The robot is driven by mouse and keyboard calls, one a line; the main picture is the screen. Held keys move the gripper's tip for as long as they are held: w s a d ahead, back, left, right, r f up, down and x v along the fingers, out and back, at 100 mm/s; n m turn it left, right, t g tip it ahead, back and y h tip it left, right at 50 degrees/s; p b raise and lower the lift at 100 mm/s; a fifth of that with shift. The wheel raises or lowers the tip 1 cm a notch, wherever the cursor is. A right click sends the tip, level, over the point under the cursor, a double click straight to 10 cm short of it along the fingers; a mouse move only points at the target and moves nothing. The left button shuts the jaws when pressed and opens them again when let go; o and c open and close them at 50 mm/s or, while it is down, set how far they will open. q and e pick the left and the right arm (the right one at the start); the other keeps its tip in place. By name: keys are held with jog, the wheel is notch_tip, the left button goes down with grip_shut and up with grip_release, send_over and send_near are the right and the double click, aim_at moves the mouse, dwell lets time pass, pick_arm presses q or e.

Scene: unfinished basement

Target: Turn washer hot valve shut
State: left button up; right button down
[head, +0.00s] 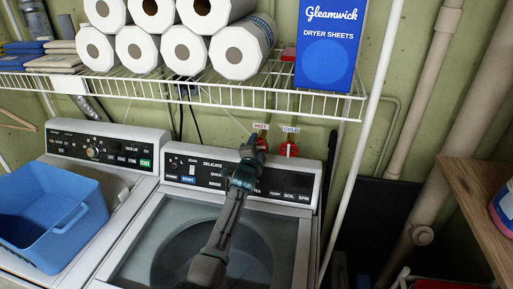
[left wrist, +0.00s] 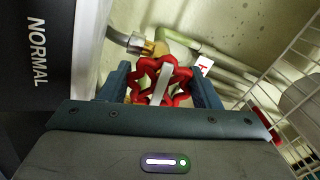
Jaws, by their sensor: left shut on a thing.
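The hot valve's red star-shaped handle (left wrist: 180,76) with a white stripe sits between the two fingers of my left gripper (left wrist: 162,80) in the left wrist view. The fingers are shut on it. A brass fitting shows behind the handle. In the head view my left gripper (head: 254,147) reaches over the washer (head: 305,235) to the wall under the HOT label (head: 260,127) and hides most of the hot valve. The red cold valve (head: 289,149) is just right of it, under the COLD label (head: 291,129). My right gripper is not in view.
A wire shelf (head: 215,97) with paper rolls (head: 240,50) and a blue dryer sheets box (head: 327,45) hangs above the valves. A white upright post (head: 362,130) stands right of them. A blue basket (head: 45,215) sits on the left machine.

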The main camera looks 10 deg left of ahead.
pick_arm(q)
jog(key=shift+f+m, duration=0.1)
jog(key=shift+m, duration=0.4)
jog(key=o, duration=1)
jog(key=shift+s, duration=0.1)
jog(key=shift+s+f, duration=0.1)
jog(key=shift+s, duration=0.45)
jog(key=s+b, duration=0.3)
jog(key=s, duration=0.6)
jog(key=shift+s, duration=0.35)
